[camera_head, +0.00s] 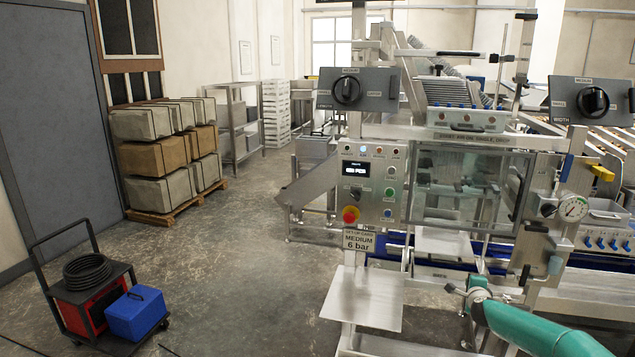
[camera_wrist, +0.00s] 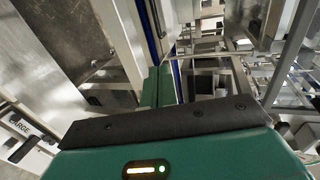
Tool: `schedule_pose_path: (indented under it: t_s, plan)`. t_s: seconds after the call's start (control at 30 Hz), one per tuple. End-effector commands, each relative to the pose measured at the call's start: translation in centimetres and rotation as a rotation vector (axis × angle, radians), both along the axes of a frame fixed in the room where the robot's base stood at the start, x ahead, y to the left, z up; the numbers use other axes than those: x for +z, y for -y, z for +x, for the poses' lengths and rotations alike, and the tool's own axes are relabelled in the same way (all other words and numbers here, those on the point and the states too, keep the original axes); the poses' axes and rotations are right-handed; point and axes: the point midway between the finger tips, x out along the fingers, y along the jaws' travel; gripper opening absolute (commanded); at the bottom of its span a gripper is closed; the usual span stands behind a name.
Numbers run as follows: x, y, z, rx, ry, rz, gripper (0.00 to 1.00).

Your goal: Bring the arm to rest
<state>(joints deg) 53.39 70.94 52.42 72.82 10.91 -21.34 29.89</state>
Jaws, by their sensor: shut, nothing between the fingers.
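My teal arm (camera_head: 540,328) reaches in from the lower right in the head view, in front of the machine's lower frame. Its far end is bent beside the frame, and no fingers can be made out clearly there. In the wrist view my gripper (camera_wrist: 158,88) shows as narrow green parts close together beyond the dark bar of its teal housing, with nothing seen held. A green status light glows on the housing. The packing machine (camera_head: 460,190) stands upright in front of me, with a control panel (camera_head: 372,185) and a clear guard window.
Two black selector knobs (camera_head: 347,90) (camera_head: 594,101) and a pressure gauge (camera_head: 573,208) stick out from the machine. A grey plate (camera_head: 362,298) juts out low at the front. A trolley (camera_head: 105,305) and a pallet of boxes (camera_head: 165,150) stand left. Open floor lies between.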

Motion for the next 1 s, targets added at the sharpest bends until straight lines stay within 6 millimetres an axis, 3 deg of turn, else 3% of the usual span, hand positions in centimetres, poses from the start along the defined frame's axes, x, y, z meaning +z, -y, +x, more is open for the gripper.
schedule_pose_path:
  t_s: [0.03, 0.27, 0.57, 0.8, 1.0]
  plan:
    - [0.1, 0.0, 0.0, 0.0, 0.001, 0.0, 0.0]
    - [3.1, -5.6, 0.9, 0.145, -0.043, -0.101, 0.0]
    - [7.0, -14.4, 0.1, 0.371, -0.13, -0.277, 0.0]
    - [11.1, -23.6, -4.2, 0.622, -0.262, -0.516, 0.0]
    - [14.1, -28.9, -9.9, 0.787, -0.384, -0.709, 0.0]
